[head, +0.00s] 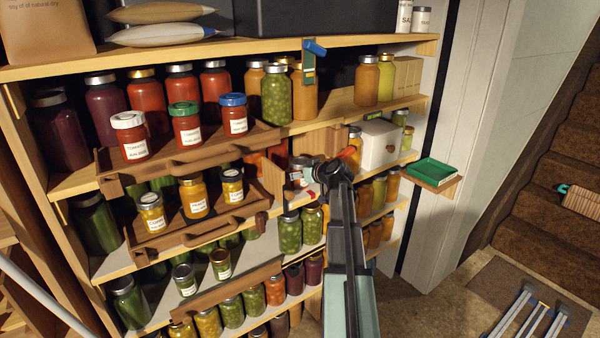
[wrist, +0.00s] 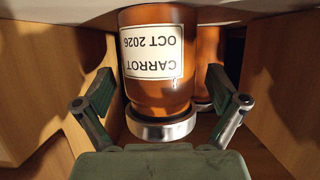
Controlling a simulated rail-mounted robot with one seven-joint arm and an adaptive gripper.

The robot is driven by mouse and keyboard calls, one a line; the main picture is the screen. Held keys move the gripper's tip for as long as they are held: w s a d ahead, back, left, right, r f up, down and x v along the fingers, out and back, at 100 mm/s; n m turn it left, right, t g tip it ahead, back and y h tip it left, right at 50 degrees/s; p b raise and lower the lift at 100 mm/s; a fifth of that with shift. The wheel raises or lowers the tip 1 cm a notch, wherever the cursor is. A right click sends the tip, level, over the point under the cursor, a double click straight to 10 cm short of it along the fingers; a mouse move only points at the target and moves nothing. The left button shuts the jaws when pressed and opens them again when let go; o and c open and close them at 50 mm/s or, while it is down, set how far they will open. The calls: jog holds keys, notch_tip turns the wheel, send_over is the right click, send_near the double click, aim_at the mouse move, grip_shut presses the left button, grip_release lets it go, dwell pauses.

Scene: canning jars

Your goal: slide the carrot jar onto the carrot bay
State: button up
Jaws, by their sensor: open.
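The carrot jar (wrist: 158,80) fills the middle of the wrist view, with amber contents, a metal lid (wrist: 160,128) and a white label reading CARROT OCT 2026. It appears upside down in that picture. My open gripper (wrist: 160,92) has one finger on each side of the jar, with a visible gap at both sides. In the head view my gripper (head: 305,174) reaches into the middle shelf opening, and the arm and gripper largely hide the jar there. I cannot make out which spot is the carrot bay.
Wooden walls (wrist: 35,80) stand close on both sides in the wrist view, and another orange jar (wrist: 207,60) is behind. Wooden trays with tomato jars (head: 186,125) and yellow jars (head: 193,196) jut out at left.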

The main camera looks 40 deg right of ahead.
jog(key=v, duration=1.2)
